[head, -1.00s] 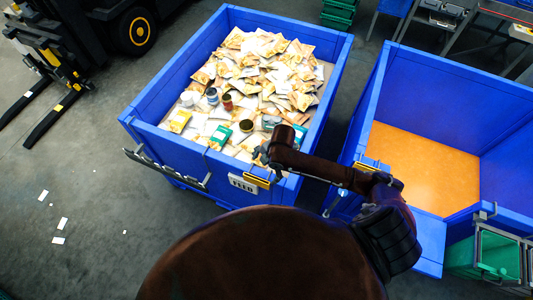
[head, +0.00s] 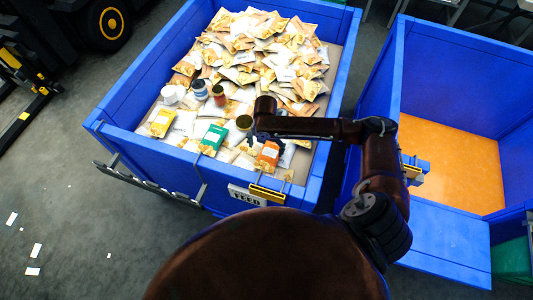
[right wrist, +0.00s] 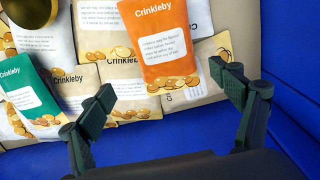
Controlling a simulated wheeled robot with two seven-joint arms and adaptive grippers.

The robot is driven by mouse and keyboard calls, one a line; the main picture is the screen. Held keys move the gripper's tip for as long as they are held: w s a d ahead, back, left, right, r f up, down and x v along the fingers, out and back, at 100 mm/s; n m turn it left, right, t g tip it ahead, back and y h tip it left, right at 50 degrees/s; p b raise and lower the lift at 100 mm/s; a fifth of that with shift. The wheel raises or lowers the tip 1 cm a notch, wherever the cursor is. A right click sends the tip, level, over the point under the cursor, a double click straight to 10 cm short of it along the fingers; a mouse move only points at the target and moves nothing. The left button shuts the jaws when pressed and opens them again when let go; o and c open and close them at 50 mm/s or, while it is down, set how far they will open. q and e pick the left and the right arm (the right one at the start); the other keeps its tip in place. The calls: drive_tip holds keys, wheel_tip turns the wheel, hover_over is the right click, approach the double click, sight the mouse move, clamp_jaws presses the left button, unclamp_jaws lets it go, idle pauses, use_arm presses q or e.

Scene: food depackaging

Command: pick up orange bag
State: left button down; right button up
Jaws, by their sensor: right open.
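The orange bag (head: 268,155) lies on top of other bags near the front wall of the blue feed bin (head: 140,142). It also shows in the right wrist view (right wrist: 158,40), labelled Crinkleby with a white text panel. My right gripper (right wrist: 172,88) is open and empty. In the right wrist view its fingers stand apart at left and right, with the lower end of the orange bag just beyond the gap between them. In the head view the right gripper (head: 256,137) hangs over the bag's upper left side and partly hides it. My left gripper is not in view.
A green bag (head: 213,138), a yellow bag (head: 161,122) and several jars and cans lie nearby among many pale bags. The bin's front wall with a FEED sign (head: 247,196) is close. A second blue bin (head: 440,240) with an orange floor stands at right.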

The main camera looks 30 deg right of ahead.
sight(268, 158)
drive_tip(key=shift+s+d+f, duration=0.15)
drive_tip(key=shift+s+f, duration=0.05)
drive_tip(key=shift+f, duration=0.4)
drive_tip(key=shift+s+d+f, duration=0.1)
drive_tip(key=shift+s+f, duration=0.05)
drive_tip(key=shift+f, duration=0.45)
drive_tip(key=f, duration=0.2)
drive_tip(key=f+b, duration=0.1)
drive_tip(key=f, duration=0.1)
drive_tip(key=shift+s+f, duration=0.2)
drive_tip(key=shift+f, duration=0.15)
drive_tip(key=shift+r, duration=0.1)
drive_tip(key=c, duration=1.2)
